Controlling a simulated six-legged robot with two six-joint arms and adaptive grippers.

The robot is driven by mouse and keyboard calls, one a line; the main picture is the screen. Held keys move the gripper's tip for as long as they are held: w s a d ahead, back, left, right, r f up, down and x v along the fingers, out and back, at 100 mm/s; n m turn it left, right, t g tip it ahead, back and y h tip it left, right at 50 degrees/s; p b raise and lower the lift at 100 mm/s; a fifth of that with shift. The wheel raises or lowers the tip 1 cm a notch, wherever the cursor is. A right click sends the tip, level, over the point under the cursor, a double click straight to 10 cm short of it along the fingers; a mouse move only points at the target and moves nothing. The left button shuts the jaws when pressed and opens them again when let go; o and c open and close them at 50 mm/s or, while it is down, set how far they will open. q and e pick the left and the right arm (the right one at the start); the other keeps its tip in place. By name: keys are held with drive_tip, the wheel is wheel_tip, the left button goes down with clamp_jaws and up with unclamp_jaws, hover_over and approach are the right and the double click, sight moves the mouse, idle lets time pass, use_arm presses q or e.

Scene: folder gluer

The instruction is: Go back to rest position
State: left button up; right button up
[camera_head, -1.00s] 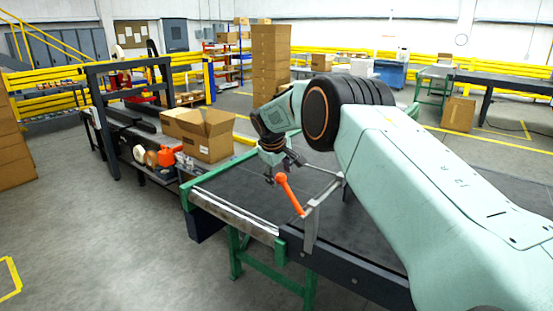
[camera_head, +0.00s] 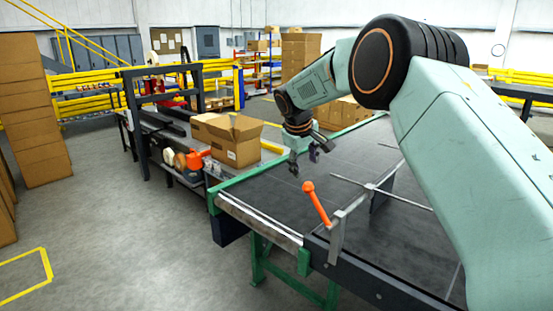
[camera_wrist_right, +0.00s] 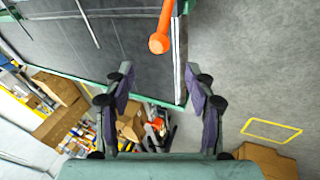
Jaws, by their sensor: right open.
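My right gripper (camera_head: 304,163) hangs open and empty above the dark conveyor belt (camera_head: 275,196), just beyond the tip of the orange lever (camera_head: 317,204). The gripper and lever look apart. In the right wrist view, the two fingers (camera_wrist_right: 158,75) are spread wide with nothing between them. The lever also shows there (camera_wrist_right: 161,34), beyond the fingertips near the top. The lever stands tilted on a grey metal bracket (camera_head: 340,232) at the belt's side. My left gripper is in neither view.
An open cardboard box (camera_head: 237,143) stands beyond the belt's left end, near orange tooling (camera_head: 195,158) and a black frame (camera_head: 133,120). Stacked boxes (camera_head: 40,135) stand at far left. The floor (camera_head: 130,230) at front left is clear.

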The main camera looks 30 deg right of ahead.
drive_tip(key=w+a+f+t+y, duration=0.2)
drive_tip(key=a+f+t+y, duration=0.1)
drive_tip(key=a+f, duration=0.45)
drive_tip(key=s+a+f+m+y+b, duration=0.1)
drive_tip(key=s+a+f+b, duration=0.2)
drive_tip(key=f, duration=0.5)
drive_tip(key=s+a+f+b, duration=0.2)
drive_tip(key=s+f, duration=0.4)
drive_tip(key=f, duration=0.2)
drive_tip(key=s+a+f+m+y+b, duration=0.1)
drive_tip(key=s+a+f+b, duration=0.2)
drive_tip(key=f, duration=0.4)
drive_tip(key=s+a+f+g+b, duration=0.1)
drive_tip(key=s+f+b, duration=0.3)
drive_tip(key=s+f, duration=0.4)
drive_tip(key=s+a+f+g+b, duration=0.1)
drive_tip(key=s+f+g+b, duration=0.2)
drive_tip(key=s, duration=1.5)
drive_tip(key=s+a+f+m+g+h+b, duration=0.1)
drive_tip(key=s+f+g+b, duration=0.1)
drive_tip(key=s+f+b, duration=0.5)
drive_tip(key=s+f, duration=0.6)
drive_tip(key=f, duration=0.1)
drive_tip(key=shift+a, duration=0.2)
